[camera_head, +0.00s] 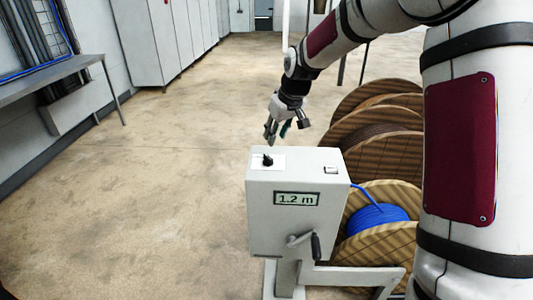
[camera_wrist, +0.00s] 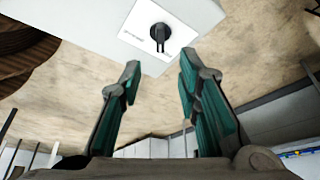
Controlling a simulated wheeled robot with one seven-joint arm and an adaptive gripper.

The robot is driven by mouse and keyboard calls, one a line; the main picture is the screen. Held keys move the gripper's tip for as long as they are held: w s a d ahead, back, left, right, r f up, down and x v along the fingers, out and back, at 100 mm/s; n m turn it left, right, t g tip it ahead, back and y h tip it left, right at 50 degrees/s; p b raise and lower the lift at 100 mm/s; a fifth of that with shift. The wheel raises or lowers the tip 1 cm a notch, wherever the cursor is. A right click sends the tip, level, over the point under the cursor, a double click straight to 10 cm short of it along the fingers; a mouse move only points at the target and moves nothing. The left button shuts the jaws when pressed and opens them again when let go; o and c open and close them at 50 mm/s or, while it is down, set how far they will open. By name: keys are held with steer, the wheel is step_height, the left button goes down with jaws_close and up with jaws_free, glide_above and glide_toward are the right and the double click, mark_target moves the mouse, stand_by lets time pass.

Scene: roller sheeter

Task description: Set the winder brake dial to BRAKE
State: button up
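The winder brake dial (camera_head: 268,161) is a small black knob on a white label plate (camera_head: 258,165), on top of a light grey control box (camera_head: 262,215). In the wrist view the dial (camera_wrist: 160,34) shows a round base and a bar handle pointing down the picture. Small lettering sits on the plate to its left and lower right, too small to read surely. My gripper (camera_head: 277,132) is above the box's back edge, just behind the dial and apart from it. In the wrist view my gripper (camera_wrist: 160,64) is open and empty, its teal-padded fingers short of the dial.
The box front has a display (camera_head: 297,199) reading 1.2 m and a crank (camera_head: 314,245). A small switch (camera_head: 331,170) is on top at right. Wooden reels (camera_head: 385,150), one with blue cable (camera_head: 376,218), stand close right. The floor at left is clear.

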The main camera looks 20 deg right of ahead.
mark_target(269, 157)
steer(key=x, duration=1.1)
steer(key=shift+s, duration=0.1)
jaws_close()
